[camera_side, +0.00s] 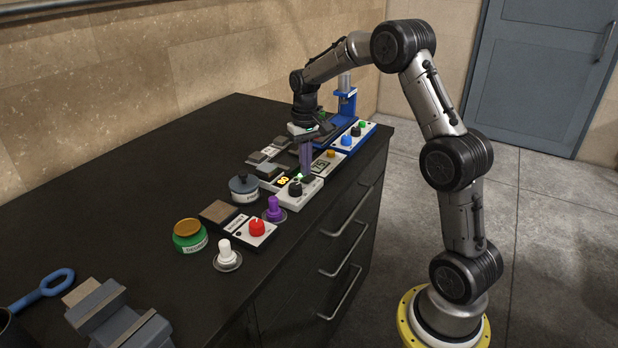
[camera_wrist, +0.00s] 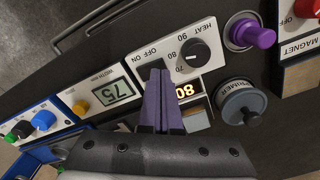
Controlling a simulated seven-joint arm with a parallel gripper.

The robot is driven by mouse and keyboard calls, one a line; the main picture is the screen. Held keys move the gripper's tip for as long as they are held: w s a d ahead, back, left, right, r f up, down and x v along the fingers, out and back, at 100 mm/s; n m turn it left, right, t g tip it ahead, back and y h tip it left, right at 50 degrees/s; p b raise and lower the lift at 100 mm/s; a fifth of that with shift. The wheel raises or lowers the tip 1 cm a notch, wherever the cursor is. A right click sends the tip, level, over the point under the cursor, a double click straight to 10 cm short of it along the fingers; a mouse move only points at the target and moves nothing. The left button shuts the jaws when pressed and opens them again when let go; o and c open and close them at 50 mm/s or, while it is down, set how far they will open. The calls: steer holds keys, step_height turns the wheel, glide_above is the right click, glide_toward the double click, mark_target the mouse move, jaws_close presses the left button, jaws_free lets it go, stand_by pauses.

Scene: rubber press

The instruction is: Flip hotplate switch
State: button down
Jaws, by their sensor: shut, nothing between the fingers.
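The hotplate's white control panel (camera_side: 308,191) is near the table's front edge. In the wrist view the panel (camera_wrist: 205,27) carries a black knob (camera_wrist: 193,55) marked HEAT, with 70, 80 and 90 around it. OFF ON lettering (camera_wrist: 141,57) is printed beside the knob, and a lit display (camera_wrist: 185,90) reads 80. My gripper (camera_side: 306,178) points down over this panel with its purple fingers shut and empty. In the wrist view the gripper (camera_wrist: 158,70) has its tips close to the OFF ON lettering. The switch itself is not clearly visible; the fingers cover that area. I cannot tell whether they touch it.
A panel with a 75 display (camera_wrist: 117,90) and a blue press (camera_side: 347,105) stand on one side. A primer pot (camera_wrist: 243,104), a purple knob (camera_side: 274,209), a magnet box with a red knob (camera_side: 257,228) and a white knob (camera_side: 226,254) stand on the other.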

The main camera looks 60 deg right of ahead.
mark_target(306, 179)
steer(key=shift+f, duration=1.05)
stand_by(0.7)
steer(key=shift+r, duration=3.55)
